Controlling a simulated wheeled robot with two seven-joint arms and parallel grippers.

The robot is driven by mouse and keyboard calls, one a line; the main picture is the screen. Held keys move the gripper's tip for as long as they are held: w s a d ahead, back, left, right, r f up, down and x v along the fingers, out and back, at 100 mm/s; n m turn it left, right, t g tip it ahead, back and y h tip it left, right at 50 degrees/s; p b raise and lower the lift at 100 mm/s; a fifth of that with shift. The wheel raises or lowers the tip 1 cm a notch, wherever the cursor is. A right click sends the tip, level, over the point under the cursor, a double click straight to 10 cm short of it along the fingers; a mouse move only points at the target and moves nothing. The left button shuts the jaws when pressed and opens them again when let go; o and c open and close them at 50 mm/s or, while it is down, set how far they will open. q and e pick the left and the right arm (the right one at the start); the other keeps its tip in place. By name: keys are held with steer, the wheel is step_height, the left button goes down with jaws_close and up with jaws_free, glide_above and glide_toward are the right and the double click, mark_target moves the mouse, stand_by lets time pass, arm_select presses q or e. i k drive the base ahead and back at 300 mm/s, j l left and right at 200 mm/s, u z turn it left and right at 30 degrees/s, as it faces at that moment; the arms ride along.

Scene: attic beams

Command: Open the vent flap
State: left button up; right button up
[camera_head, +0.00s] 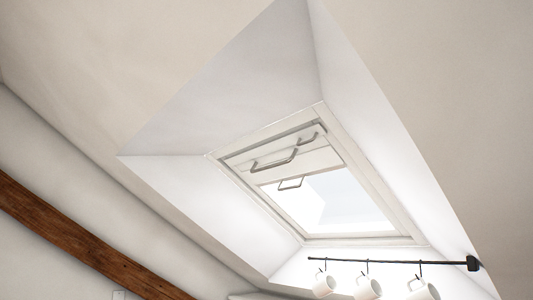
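A roof window (386,213) with a pale frame sits deep in a white sloped recess in the ceiling. Near its upper edge is a light panel or flap (318,160), with a grey bar handle (274,162) across it. A second grey handle (313,134) is at the upper right by the frame, and a smaller one (291,184) hangs at the panel's lower edge over the bright glass. I cannot tell which of these belongs to the vent flap, or whether it is open. Neither of my grippers shows in this view.
A black rail (395,262) runs below the window, with several white mugs (366,287) hanging from hooks. A brown wooden beam (75,240) slopes along the left wall. The space before the window looks clear.

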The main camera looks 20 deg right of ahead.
mark_target(301, 138)
steer(key=z, duration=1.55)
steer(key=i+j, duration=0.1)
steer(key=i, duration=0.75)
